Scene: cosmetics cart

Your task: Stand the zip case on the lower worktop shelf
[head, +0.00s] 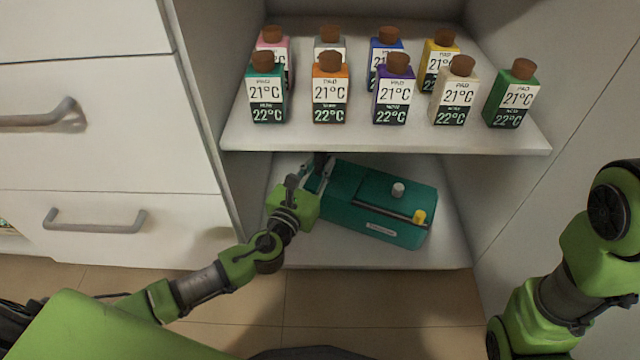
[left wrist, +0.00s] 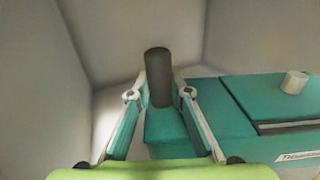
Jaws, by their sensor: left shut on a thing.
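The zip case (head: 345,205) is a teal box with a grey knob, a yellow piece and a dark seam on its face. It is at the lower worktop shelf (head: 300,257), under the upper shelf, slightly slanted. I cannot tell whether all of its underside touches the shelf. My left gripper (head: 318,172) is at the case's left end, shut on its dark upright post. In the left wrist view the post (left wrist: 158,75) stands between the fingers, with the teal case (left wrist: 215,125) to the right. My right gripper is out of view.
The upper shelf (head: 300,138) holds several small bottles with brown caps (head: 330,90) close above the case. Cabinet side walls bound the shelf. White drawers with grey handles (head: 95,222) stand at left. My right arm shows at the far right.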

